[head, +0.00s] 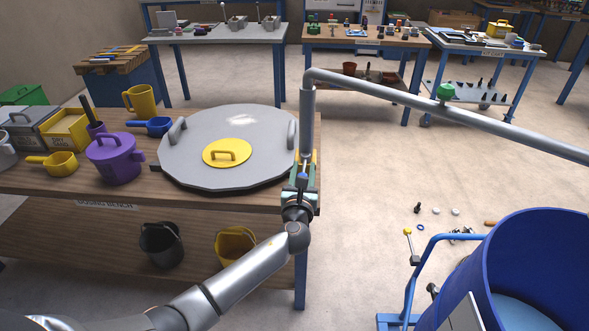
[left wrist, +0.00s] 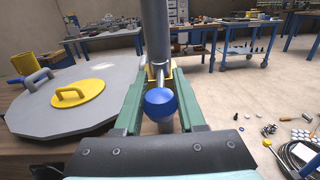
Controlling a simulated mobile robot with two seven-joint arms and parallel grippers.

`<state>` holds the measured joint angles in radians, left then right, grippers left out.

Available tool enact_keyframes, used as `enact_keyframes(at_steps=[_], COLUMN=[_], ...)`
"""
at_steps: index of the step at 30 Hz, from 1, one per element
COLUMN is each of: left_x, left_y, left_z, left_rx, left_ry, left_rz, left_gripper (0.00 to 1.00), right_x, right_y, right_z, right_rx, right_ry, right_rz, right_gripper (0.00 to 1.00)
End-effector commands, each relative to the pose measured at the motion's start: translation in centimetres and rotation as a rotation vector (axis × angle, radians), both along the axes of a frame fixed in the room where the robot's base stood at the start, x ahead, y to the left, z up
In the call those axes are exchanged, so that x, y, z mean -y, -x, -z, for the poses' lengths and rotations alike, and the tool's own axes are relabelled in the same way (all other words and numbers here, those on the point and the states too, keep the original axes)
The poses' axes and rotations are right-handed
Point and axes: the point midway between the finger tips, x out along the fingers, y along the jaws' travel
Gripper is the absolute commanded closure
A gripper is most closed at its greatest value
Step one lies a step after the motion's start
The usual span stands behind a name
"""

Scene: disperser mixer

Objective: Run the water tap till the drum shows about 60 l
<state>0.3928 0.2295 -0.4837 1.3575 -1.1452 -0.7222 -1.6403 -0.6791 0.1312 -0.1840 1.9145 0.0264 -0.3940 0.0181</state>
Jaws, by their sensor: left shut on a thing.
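A grey pipe (head: 500,125) comes in from the right and bends down at the bench's right end. It carries a green knob (head: 445,92). A lever with a blue ball (left wrist: 161,102) sits on the vertical pipe (left wrist: 154,30) in the left wrist view. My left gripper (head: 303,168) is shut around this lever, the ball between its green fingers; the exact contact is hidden. The open blue drum (head: 568,235) stands at lower right, a light-blue surface low inside it. I cannot read a level. My right gripper is out of view.
The wooden bench (head: 60,185) holds a large grey lid (head: 195,140), a purple lidded jug (head: 115,160) and yellow vessels. A blue frame (head: 412,285) stands beside the drum. Small parts lie on the floor near it. The floor between bench and drum is mostly clear.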

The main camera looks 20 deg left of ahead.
Motion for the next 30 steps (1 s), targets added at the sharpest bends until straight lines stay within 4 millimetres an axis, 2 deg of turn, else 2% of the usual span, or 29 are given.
enact_keyframes(at_steps=[19, 20, 27, 30], left_x=[0.34, 0.35, 0.32, 0.32], left_y=[-0.15, -0.15, -0.14, -0.12], left_z=[-0.12, -0.12, -0.06, -0.03], left_rx=[0.003, 0.003, 0.002, 0.001], left_ry=[0.000, 0.000, 0.000, 0.000], left_rz=[-0.057, -0.057, -0.056, -0.056], left_gripper=[1.00, 0.57, 0.31, 0.31], right_x=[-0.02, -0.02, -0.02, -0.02], right_y=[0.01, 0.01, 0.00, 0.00], right_z=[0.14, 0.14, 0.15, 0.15], right_rx=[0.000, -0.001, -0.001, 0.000], right_ry=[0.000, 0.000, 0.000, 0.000], right_rz=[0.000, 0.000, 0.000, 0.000], right_gripper=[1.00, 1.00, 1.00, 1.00])
